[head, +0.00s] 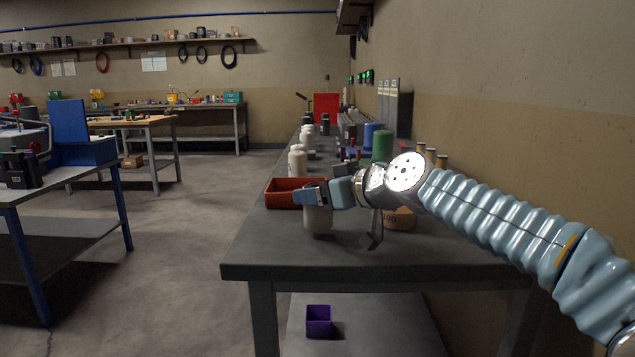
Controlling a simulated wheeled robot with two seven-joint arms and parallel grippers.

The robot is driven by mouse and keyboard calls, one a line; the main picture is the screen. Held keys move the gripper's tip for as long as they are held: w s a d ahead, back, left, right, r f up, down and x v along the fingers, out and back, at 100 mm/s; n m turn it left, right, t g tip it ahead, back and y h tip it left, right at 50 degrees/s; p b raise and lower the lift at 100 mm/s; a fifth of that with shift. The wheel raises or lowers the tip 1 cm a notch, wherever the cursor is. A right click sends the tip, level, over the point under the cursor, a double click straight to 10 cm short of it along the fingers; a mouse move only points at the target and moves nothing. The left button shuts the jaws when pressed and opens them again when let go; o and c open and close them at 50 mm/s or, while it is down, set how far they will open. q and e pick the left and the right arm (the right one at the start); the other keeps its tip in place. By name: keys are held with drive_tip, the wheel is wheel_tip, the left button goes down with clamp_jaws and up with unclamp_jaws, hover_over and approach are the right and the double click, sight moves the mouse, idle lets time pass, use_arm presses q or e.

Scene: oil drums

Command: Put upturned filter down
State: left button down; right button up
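An off-white cylindrical filter (317,219) is near the front of the dark workbench (270,254) in the head view. My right gripper (318,196), whose arm comes in from the right, is at the filter's upper part and appears shut on it. The fingers hide the filter's top, so I cannot tell which end is up. The filter looks about upright. Its lower end is at or just above the bench top; I cannot tell if it touches. My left gripper is not in view.
A red-orange bin (282,193) sits right behind the filter. More white filters (297,160) stand farther back. A green cylinder (382,146) and a tan round container (399,218) are to the right. A purple bin (318,321) is on the lower shelf. The bench's front left is clear.

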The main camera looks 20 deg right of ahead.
drive_tip(key=shift+f, duration=0.5)
drive_tip(key=shift+f, duration=0.15)
drive_tip(key=o, duration=1.3)
drive_tip(key=shift+r, duration=0.25)
drive_tip(key=b+v, duration=0.3)
drive_tip(key=v, duration=0.9)
drive_tip(key=shift+f, duration=0.1)
